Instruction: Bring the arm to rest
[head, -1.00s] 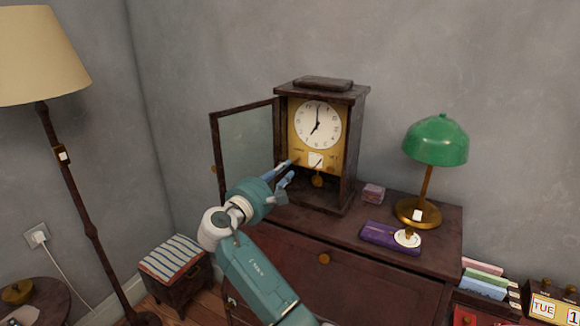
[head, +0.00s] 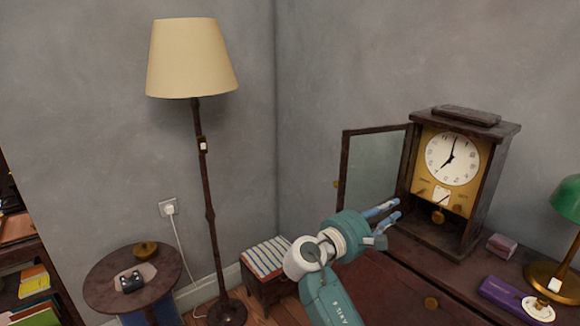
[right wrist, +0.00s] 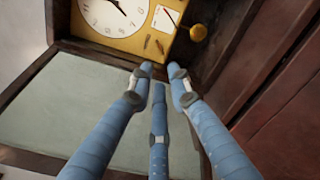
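My right gripper (head: 395,209) reaches in front of the open clock case (head: 492,190), its fingers pointing at the lower part of the clock. In the right wrist view its blue fingers (right wrist: 161,82) are apart with nothing between them. The clock has a white dial (head: 453,158), a gold front and a pendulum (head: 438,215). In the right wrist view the dial (right wrist: 115,12) is partly cut off and the pendulum bob (right wrist: 198,32) shows beyond the fingertips. The glass door (head: 372,170) stands open to the left. My left gripper is not in view.
The clock stands on a dark cabinet (head: 385,290). A purple case (head: 502,296), a small box (head: 501,246) and a green lamp (head: 567,199) are to its right. A floor lamp (head: 192,60), a round table (head: 107,295) and a striped stool (head: 264,257) are to the left.

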